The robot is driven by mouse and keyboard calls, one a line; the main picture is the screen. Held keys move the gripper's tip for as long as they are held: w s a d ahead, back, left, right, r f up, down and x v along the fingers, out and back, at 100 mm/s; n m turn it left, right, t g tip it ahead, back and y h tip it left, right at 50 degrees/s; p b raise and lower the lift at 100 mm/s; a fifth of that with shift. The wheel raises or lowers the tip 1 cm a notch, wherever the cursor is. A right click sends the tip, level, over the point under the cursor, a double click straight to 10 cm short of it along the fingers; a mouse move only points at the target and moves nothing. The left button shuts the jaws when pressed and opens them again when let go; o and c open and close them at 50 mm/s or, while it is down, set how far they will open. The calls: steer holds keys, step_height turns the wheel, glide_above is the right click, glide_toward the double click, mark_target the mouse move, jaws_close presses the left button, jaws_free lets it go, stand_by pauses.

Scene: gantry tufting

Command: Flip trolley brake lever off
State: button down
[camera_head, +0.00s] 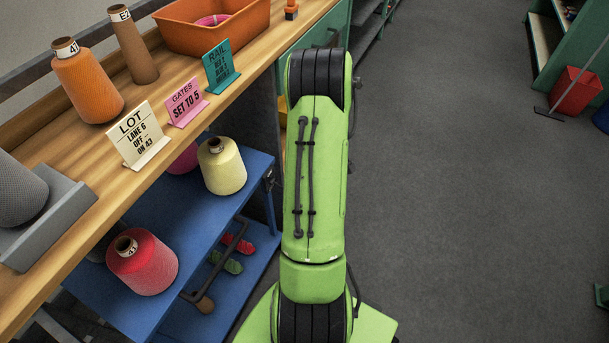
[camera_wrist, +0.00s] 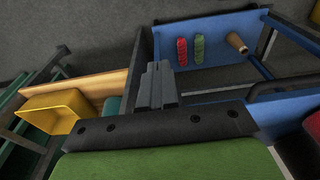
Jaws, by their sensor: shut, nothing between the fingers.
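The blue trolley (camera_head: 215,290) stands partly under the wooden bench's edge in the head view, with an upper and a lower blue deck. A dark bent bar (camera_head: 238,234) shows at its side. The trolley's blue deck also shows in the wrist view (camera_wrist: 222,29), with dark frame bars (camera_wrist: 280,89) at the right. I cannot make out which part is the brake lever. My gripper (camera_wrist: 157,82) is shut and empty, its fingers together in front of the trolley's frame in the wrist view. My arm hides my gripper in the head view.
Yarn cones, a yellow one (camera_head: 222,167) and a red one (camera_head: 143,262), stand on the trolley. Red and green bundles (camera_wrist: 199,49) lie on its lower deck. A yellow bin (camera_wrist: 55,110) is at the wrist view's left. Grey floor (camera_head: 450,200) at right is clear.

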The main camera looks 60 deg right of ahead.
steer(key=s+r, duration=0.2)
steer(key=s, duration=0.1)
steer(key=shift+s+d+r, duration=0.2)
steer(key=shift+r, duration=0.05)
stand_by(0.4)
